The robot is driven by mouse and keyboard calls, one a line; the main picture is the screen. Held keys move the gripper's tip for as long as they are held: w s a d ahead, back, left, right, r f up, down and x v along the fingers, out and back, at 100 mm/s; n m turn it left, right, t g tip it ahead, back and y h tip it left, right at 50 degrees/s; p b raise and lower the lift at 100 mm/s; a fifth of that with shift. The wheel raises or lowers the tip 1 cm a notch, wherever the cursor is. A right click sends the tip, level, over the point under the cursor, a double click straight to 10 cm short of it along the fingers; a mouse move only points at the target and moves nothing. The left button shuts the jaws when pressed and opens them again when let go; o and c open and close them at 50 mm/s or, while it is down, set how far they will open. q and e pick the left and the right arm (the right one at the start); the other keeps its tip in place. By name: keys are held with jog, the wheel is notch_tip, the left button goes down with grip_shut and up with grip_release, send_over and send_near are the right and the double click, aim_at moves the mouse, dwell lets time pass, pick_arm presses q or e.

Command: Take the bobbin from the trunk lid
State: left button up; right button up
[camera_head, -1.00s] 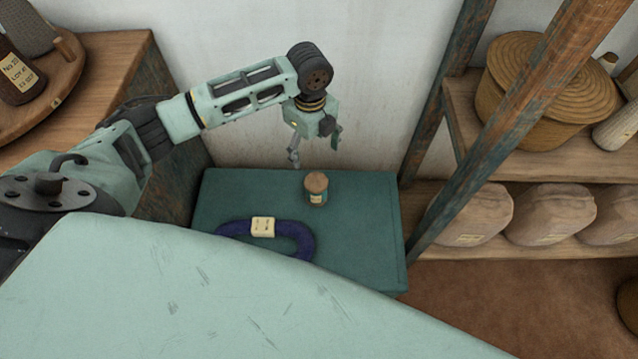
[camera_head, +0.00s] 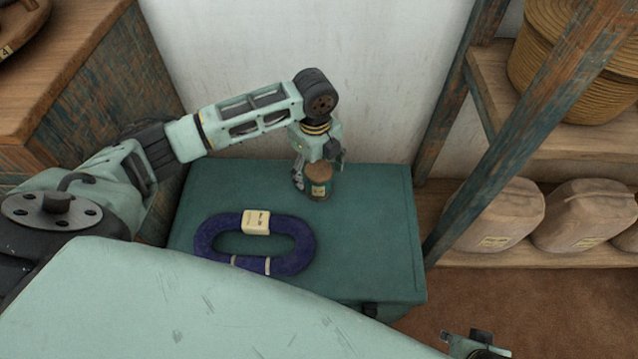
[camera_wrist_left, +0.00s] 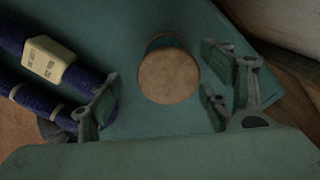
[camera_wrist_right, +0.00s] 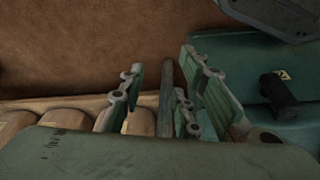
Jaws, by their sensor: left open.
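The bobbin (camera_head: 318,182), a small upright cylinder with a flat brown top and a pale label, stands on the teal trunk lid (camera_head: 365,235) near its back edge. My left gripper (camera_head: 320,168) is open and low at the bobbin, with fingers on either side of it. In the left wrist view, the bobbin's round top (camera_wrist_left: 168,77) lies between the spread fingers (camera_wrist_left: 158,95), with gaps visible on both sides. My right gripper (camera_head: 475,347) shows at the bottom right of the head view. In the right wrist view its fingers (camera_wrist_right: 162,100) are apart with nothing held.
A dark blue yarn hank (camera_head: 205,238) with a cream label lies on the lid in front of the bobbin. A wall stands close behind the trunk. A wooden rack (camera_head: 540,150) with labelled sacks (camera_head: 497,215) stands right; a wooden cabinet (camera_head: 120,75) stands left.

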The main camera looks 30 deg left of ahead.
pick_arm(q)
jog(key=f, duration=0.1)
jog(key=f+b, duration=0.1)
jog(key=f, duration=0.3)
jog(key=shift+w+d+f+b, duration=0.15)
jog(key=shift+w+b, duration=0.1)
jog(key=shift+b, duration=0.15)
jog(key=shift+f, duration=0.6)
pick_arm(e)
jog(key=v, duration=0.7)
jog(key=shift+w+r, duration=0.15)
jog(key=shift+r, duration=0.3)
jog(key=shift+d, duration=0.1)
pick_arm(q)
jog(key=c, duration=1.3)
